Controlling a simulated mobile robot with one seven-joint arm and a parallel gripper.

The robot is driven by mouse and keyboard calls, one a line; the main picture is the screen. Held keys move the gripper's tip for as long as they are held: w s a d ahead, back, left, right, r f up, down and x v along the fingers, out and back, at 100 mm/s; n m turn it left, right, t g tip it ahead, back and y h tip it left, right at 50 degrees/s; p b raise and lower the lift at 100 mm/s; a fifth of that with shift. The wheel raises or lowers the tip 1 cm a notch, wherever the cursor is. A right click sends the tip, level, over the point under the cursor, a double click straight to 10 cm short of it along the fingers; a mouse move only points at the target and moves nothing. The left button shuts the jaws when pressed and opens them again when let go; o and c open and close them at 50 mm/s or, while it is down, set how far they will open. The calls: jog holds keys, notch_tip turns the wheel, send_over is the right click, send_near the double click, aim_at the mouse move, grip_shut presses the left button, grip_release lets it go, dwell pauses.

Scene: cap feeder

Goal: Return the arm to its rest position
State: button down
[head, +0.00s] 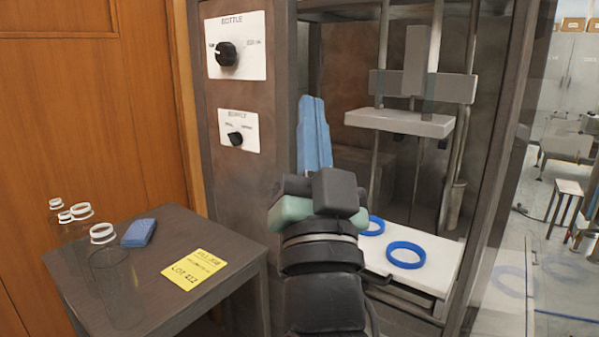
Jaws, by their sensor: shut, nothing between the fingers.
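My arm rises from the bottom middle of the head view, dark with a pale green band at the wrist. Beyond the wrist, two light blue fingers of my gripper (311,101) point up and away, side by side and shut, with nothing seen between them. They show in front of the cabinet's opening. My wrist hides part of the machine's lower front and the left end of the white plate (439,265).
Blue rings (405,254) lie on the plate, under a grey press block (400,122) on rods. Left is a dark table (215,235) with clear bottles (108,285), a blue sponge (139,232) and a yellow note (194,275). Two knob panels (236,46) are on the cabinet.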

jog(key=s+a+r+n+t+h, duration=0.1)
jog(key=s+r+n, duration=0.1)
jog(key=s+r, duration=0.4)
jog(key=s+r+n, duration=0.2)
jog(key=s+r, duration=0.1)
jog(key=s, duration=0.5)
notch_tip(320, 180, up, 28)
jog(key=p, duration=2.8)
jog(key=shift+w+a, duration=0.25)
jog(key=shift+w, duration=0.2)
